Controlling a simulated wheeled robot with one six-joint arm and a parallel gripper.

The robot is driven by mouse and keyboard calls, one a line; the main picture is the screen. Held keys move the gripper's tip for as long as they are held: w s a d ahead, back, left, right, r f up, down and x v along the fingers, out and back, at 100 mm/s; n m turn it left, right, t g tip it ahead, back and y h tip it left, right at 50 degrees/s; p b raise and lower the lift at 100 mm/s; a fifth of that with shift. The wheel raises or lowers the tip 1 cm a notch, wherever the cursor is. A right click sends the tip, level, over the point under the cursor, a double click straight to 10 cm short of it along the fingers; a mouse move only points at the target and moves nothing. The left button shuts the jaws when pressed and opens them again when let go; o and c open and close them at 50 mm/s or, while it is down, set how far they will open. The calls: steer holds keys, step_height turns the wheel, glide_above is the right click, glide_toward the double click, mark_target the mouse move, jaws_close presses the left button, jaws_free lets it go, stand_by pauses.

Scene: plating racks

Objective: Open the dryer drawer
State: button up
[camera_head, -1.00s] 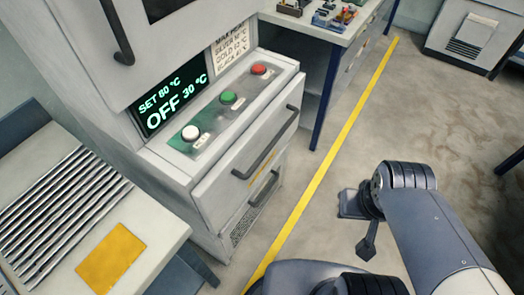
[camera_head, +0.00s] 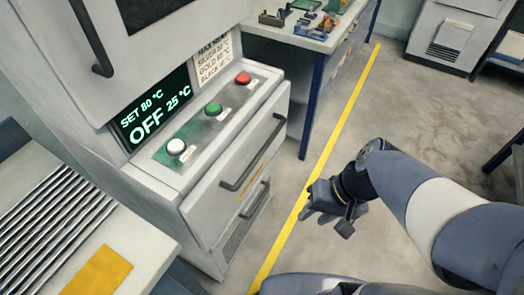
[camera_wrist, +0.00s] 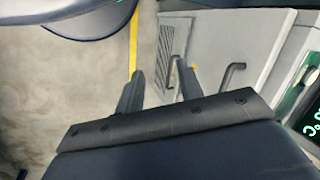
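The dryer (camera_head: 150,190) stands left of centre in the head view, with a pale drawer front (camera_head: 215,200) below its control panel. The drawer front sits against the cabinet and looks closed. A dark bar handle (camera_head: 255,155) runs across it. A lower panel has a smaller dark handle (camera_head: 255,201). My gripper (camera_head: 325,208) is right of the drawer, apart from its handle, over the floor near the yellow line. In the wrist view my gripper's fingers (camera_wrist: 158,70) are spread and empty. A dark handle (camera_wrist: 232,74) shows to their right.
The display (camera_head: 155,110) reads SET 80 °C, OFF, 25 °C. White, green and red buttons (camera_head: 213,109) top the control panel. A ribbed bench (camera_head: 140,245) is at left, a worktable (camera_head: 310,45) behind. Floor is clear in front of the drawer.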

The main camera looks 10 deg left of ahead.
steer(key=w+a+f+y+b, duration=0.2)
steer(key=w+a+f+y, duration=0.1)
steer(key=w+a+y, duration=0.2)
steer(key=m+t+y+b, duration=0.3)
steer(key=m+t+y, duration=0.2)
steer(key=t, duration=0.2)
glide_toward(263, 149)
steer(key=x, duration=0.3)
steer(key=p+x, duration=0.1)
steer(key=x, duration=0.2)
steer(key=f+x, duration=0.1)
steer(key=x, duration=0.3)
steer(key=shift+p, duration=0.3)
jaws_close()
